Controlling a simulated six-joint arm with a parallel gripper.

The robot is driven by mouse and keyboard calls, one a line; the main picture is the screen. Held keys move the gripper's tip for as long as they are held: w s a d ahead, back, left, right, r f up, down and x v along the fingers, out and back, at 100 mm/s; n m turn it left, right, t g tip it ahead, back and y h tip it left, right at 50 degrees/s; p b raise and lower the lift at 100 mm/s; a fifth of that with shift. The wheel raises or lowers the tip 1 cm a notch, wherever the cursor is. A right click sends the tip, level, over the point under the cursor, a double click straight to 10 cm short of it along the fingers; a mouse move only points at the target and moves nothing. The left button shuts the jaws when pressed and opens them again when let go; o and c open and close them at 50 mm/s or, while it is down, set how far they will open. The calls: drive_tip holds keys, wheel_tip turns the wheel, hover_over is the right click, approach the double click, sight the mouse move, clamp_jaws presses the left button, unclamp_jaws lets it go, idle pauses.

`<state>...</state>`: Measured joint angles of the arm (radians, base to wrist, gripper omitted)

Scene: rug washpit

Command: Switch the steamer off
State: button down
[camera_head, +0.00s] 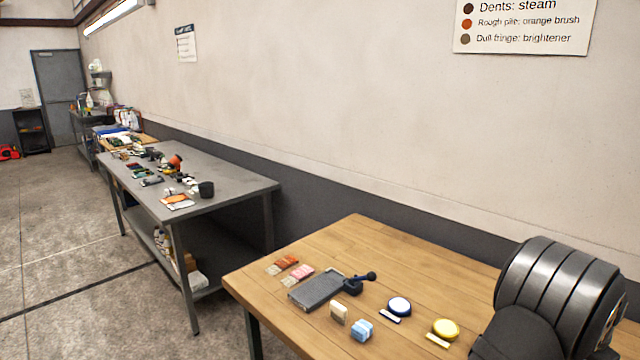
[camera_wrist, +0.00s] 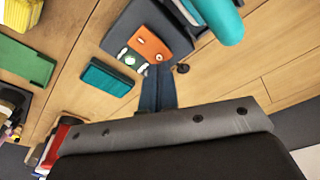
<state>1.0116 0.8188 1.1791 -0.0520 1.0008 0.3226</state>
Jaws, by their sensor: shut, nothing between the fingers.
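In the wrist view, a dark grey device (camera_wrist: 140,22) with a teal cylinder (camera_wrist: 217,18) lies on a wooden table top; it appears to be the steamer. An orange plate (camera_wrist: 150,44) and a small white part with a green spot (camera_wrist: 130,60) sit on its near edge. I cannot tell the switch position. My gripper (camera_wrist: 157,72) is shut and empty, its tips at the near edge of the orange plate in the picture; I cannot tell whether they touch. The head view does not clearly show the gripper or this device.
In the wrist view, a teal block (camera_wrist: 108,77), a green block (camera_wrist: 25,65) and a yellow block (camera_wrist: 30,10) lie left. In the head view, the wooden table (camera_head: 390,250) holds a grey flat tool (camera_head: 318,290) and round pads (camera_head: 399,306). A grey bench (camera_head: 230,172) stands beyond.

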drive_tip(key=shift+f, duration=0.9)
idle(0.9)
drive_tip(key=shift+r, duration=3.55)
wheel_tip(320, 180, down, 7)
drive_tip(key=shift+f, duration=0.1)
drive_tip(key=shift+r, duration=4.65)
drive_tip(key=a+r+n, duration=0.1)
drive_tip(key=a+r, duration=0.2)
drive_tip(key=a, duration=0.4)
drive_tip(key=w+a+r+n, duration=0.1)
drive_tip(key=a+r, duration=0.3)
drive_tip(key=a, duration=0.3)
drive_tip(key=shift+a+n+t, duration=0.3)
drive_tip(key=shift+a+t, duration=0.05)
drive_tip(key=shift+t, duration=0.05)
